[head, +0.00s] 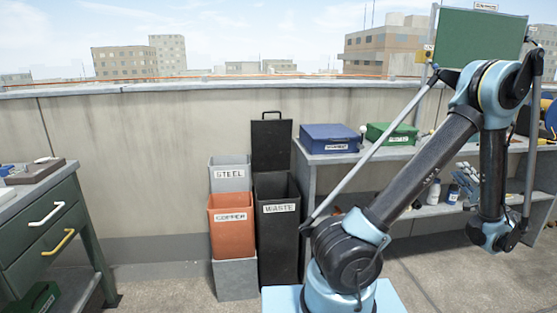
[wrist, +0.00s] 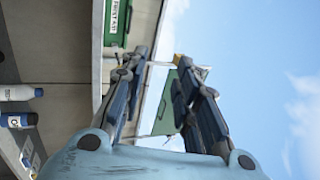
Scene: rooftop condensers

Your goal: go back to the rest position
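My gripper (wrist: 160,55) is open in the wrist view. Its two dark fingers stand apart, and nothing shows between them but the background. In the head view my arm rises from its base, bends high at the right, and its last link hangs down in front of the shelf unit. In the wrist view the shelf side lies at the left and the sky at the right.
A shelf unit (head: 305,181) bears a blue box (head: 330,137), a green box (head: 390,134) and bottles (head: 434,191). Left of it stand the steel bin (head: 229,176), the copper bin (head: 231,232) and the waste bin (head: 279,240). A green drawer cabinet (head: 70,255) is at far left.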

